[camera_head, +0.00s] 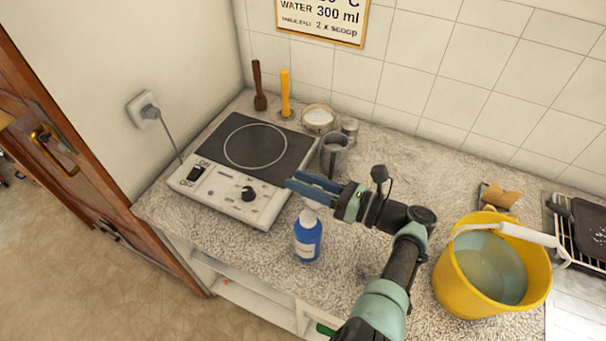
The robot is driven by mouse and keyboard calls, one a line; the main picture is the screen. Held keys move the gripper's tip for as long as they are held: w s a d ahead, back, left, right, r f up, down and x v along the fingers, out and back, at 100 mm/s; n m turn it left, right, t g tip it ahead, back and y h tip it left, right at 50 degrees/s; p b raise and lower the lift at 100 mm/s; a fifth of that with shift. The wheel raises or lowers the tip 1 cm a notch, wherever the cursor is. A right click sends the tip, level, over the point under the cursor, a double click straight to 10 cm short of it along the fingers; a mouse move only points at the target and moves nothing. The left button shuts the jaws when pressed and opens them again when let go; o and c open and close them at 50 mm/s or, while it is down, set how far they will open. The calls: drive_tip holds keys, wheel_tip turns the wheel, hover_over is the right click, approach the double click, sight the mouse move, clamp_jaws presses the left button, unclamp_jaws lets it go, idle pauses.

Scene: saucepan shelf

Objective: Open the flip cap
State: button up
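A blue bottle (308,240) with a white label stands upright on the speckled counter, in front of the hot plate's right corner. Its whitish top (309,212) is partly in view just below my gripper; whether the flip cap is open or shut is too small to tell. My gripper (300,186) has blue fingers that point left, above and behind the bottle top in the picture. I cannot tell whether it touches the cap, nor how far apart the fingertips are.
A hot plate (215,192) with a knob and switch is at left. A grey cup (334,157), a bowl of white powder (318,120) and two upright-handled tools stand behind. A yellow bucket (455,262) of water is at right. Counter beside the bottle is clear.

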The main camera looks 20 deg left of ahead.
wheel_tip(320, 180, up, 10)
drive_tip(key=p, duration=0.4)
idle(0.5)
drive_tip(key=w+d+r+n+t+h, duration=0.5)
drive_tip(key=w+n+t+h, duration=0.2)
drive_tip(key=w, duration=0.2)
drive_tip(key=w+d+r+n+t+h+b, duration=0.1)
drive_tip(key=d+r+n+t+h, duration=0.15)
drive_tip(key=r, duration=0.45)
drive_tip(key=d+r+n+t+h, duration=0.2)
drive_tip(key=d+r+n+t, duration=0.2)
drive_tip(key=r, duration=0.3)
drive_tip(key=s+d+r+n+t+h, duration=0.2)
drive_tip(key=s+r+n+t, duration=0.15)
drive_tip(key=r, duration=0.45)
drive_tip(key=s+d+r+n+t+h, duration=0.15)
drive_tip(key=s+r+t, duration=0.3)
drive_tip(key=r, duration=0.45)
drive_tip(key=s+d+r+n+t+h, duration=0.1)
drive_tip(key=s+r+n+t, duration=0.1)
drive_tip(key=s+r, duration=0.3)
drive_tip(key=s+d+r+n+t+h+b, duration=0.1)
drive_tip(key=s+r+n+t+h, duration=0.1)
drive_tip(key=s+r, duration=0.3)
drive_tip(key=s+t, duration=0.1)
drive_tip(key=s, duration=0.3)
drive_tip(key=shift+s+r, duration=0.15)
drive_tip(key=shift+s, duration=0.1)
